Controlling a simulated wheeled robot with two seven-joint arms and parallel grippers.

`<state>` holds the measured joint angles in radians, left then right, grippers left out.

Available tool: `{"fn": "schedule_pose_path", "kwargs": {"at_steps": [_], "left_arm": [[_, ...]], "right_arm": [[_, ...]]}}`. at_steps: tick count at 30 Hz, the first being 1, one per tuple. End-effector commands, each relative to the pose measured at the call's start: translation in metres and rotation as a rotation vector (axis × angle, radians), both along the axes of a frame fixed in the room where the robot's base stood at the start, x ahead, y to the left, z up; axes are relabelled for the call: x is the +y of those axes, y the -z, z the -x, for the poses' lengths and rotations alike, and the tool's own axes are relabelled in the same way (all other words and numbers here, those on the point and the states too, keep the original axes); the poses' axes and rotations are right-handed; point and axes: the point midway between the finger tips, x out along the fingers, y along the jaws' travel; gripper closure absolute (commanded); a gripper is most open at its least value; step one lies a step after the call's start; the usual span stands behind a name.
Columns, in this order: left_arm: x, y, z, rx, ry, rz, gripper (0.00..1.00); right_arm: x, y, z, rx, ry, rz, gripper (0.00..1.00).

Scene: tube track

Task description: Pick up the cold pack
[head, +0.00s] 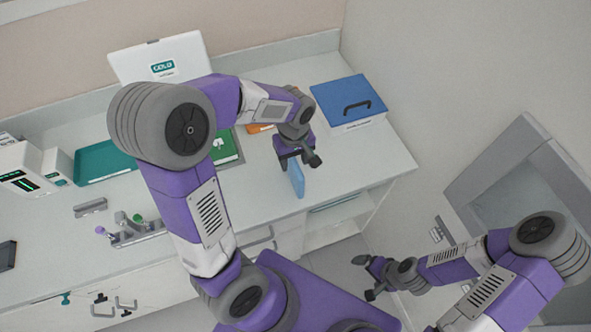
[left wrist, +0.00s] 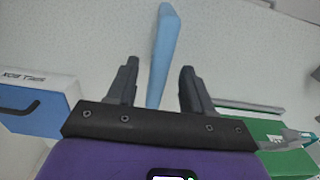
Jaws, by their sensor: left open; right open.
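The cold pack is likely the thin light-blue slab (head: 297,180) on the counter near its front edge, seemingly standing on its narrow side. In the left wrist view the slab (left wrist: 165,40) runs down between my two finger pads. My left gripper (head: 299,160) is open over the slab's far end in the head view, with one finger on each side and visible gaps in the wrist view. The slab's near end in the wrist view is partly hidden by the gripper body. My right gripper (head: 366,278) is open and empty, away from the counter at lower right.
A blue box (head: 340,92) with a black handle stands at the back right. A white lid marked COLD (head: 185,50) stands behind my left arm. A green case (head: 226,146), a teal tray (head: 100,161) and a tube rack (head: 135,233) lie left. The counter right of the slab is clear.

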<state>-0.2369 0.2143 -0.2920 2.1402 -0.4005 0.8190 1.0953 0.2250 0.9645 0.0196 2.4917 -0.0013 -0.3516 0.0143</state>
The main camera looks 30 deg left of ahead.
Motion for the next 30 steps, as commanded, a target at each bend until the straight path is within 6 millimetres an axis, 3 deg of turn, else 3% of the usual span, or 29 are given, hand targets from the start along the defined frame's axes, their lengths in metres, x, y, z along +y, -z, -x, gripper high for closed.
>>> {"fn": "schedule_pose_path", "kwargs": {"at_steps": [6,15,25,30], "left_arm": [[0.001,0.034,0.001,0.004,0.0,0.0,0.49],[0.0,0.038,0.0,0.001,0.0,0.001,0.49],[0.0,0.038,0.0,0.001,0.001,0.001,0.98],[0.0,0.038,0.0,-0.001,0.001,0.001,1.0]], "right_arm": [[0.0,0.006,-0.001,-0.001,0.0,0.0,0.0],[0.0,0.006,-0.001,-0.002,0.001,0.0,0.0],[0.0,0.006,-0.001,-0.002,0.001,0.0,0.0],[0.0,0.006,-0.001,-0.002,0.001,0.0,0.0]]}}
